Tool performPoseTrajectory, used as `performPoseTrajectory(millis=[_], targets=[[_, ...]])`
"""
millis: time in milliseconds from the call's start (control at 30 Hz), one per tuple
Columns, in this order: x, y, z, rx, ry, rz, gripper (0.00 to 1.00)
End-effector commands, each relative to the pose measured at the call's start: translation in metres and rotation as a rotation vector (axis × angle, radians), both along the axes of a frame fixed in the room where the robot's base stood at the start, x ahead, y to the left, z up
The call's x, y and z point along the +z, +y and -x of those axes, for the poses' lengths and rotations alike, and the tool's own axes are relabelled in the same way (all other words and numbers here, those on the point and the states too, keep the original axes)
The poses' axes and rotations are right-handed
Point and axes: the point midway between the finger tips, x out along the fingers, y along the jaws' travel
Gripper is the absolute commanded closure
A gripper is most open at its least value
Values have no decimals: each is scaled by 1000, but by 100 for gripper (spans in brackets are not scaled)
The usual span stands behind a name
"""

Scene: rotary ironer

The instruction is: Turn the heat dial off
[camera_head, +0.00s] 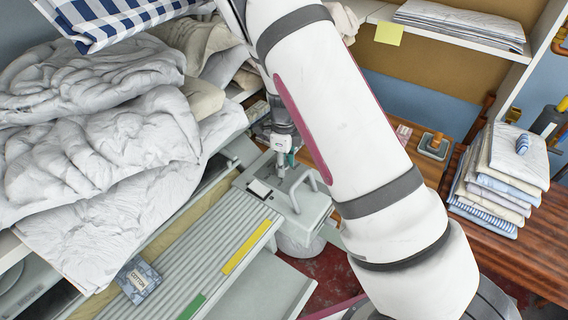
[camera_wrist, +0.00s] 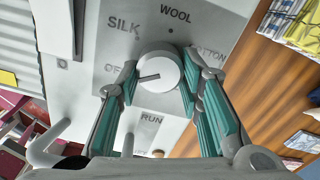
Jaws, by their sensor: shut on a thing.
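The heat dial (camera_wrist: 158,72) is a round pale knob on a grey panel in the wrist view. Its dark pointer line points left, toward the partly covered OFF label (camera_wrist: 111,68). SILK, WOOL and COTTON labels stand around it. My gripper (camera_wrist: 158,80) has one green-padded finger on each side of the dial and is shut on it. In the head view, my gripper (camera_head: 283,158) reaches down to the end housing of the ironer (camera_head: 262,187); the dial cannot be made out there.
A looped handle (camera_head: 306,186) rises beside my gripper, and a RUN label (camera_wrist: 151,118) lies below the dial. Crumpled white linen (camera_head: 95,130) is heaped at left. Folded cloths (camera_head: 497,180) are stacked on the wooden table (camera_head: 540,258) at right.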

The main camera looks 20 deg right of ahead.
Motion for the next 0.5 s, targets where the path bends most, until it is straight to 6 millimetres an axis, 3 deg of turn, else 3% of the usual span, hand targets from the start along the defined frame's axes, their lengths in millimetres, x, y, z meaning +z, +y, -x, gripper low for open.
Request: performPoseTrajectory(millis=[500], targets=[[-1,-1,-2,396,-1,-1,94]])
